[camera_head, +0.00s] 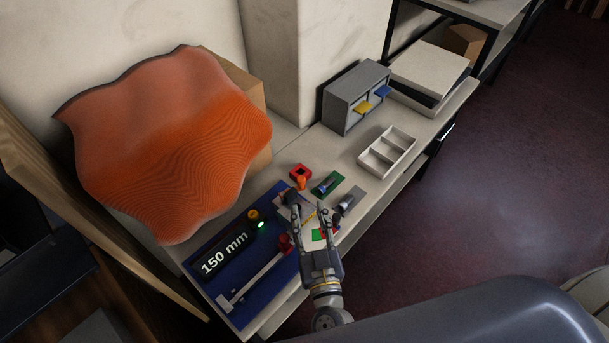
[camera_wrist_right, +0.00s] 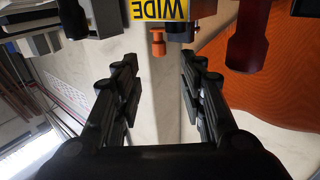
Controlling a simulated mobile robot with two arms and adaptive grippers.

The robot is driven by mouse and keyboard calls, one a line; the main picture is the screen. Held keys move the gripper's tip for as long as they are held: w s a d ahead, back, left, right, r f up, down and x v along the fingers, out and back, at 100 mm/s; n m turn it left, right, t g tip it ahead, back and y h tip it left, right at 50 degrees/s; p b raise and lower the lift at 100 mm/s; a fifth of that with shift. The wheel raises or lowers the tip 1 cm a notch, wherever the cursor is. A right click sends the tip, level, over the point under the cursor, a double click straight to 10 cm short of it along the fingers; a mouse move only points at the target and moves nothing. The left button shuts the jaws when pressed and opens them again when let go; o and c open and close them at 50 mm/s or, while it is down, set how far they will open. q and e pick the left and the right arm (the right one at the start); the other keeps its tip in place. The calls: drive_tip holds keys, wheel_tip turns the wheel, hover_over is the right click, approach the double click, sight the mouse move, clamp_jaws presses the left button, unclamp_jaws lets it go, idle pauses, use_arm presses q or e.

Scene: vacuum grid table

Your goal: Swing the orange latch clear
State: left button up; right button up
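A small orange part (camera_head: 301,183), which looks like the latch, stands beside a red square block (camera_head: 300,171) on the bench. A small orange piece (camera_wrist_right: 158,43) shows in the right wrist view, beyond and between my fingertips; it may be the same part. My right gripper (camera_head: 309,206) is over the bench, just in front of the orange part, with its fingers spread. In the wrist view the right gripper (camera_wrist_right: 160,78) is open, with nothing between its fingers. I cannot tell how the latch is turned. My left gripper is out of view.
A blue mat (camera_head: 235,303) with a black "150 mm" block (camera_head: 225,253) lies at left. A large wavy orange sheet (camera_head: 170,140) stands behind. A white divided tray (camera_head: 387,151) and a grey drawer box (camera_head: 345,98) are farther right. A yellow "WIDE" label (camera_wrist_right: 160,9) is ahead.

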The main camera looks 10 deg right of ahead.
sight(302, 184)
drive_tip(key=w, duration=0.7)
drive_tip(key=w+p, duration=0.1)
drive_tip(key=w, duration=0.2)
drive_tip(key=shift+w+d+f, duration=0.1)
drive_tip(key=shift+w+d, duration=0.25)
drive_tip(key=shift+w, duration=0.05)
clamp_jaws()
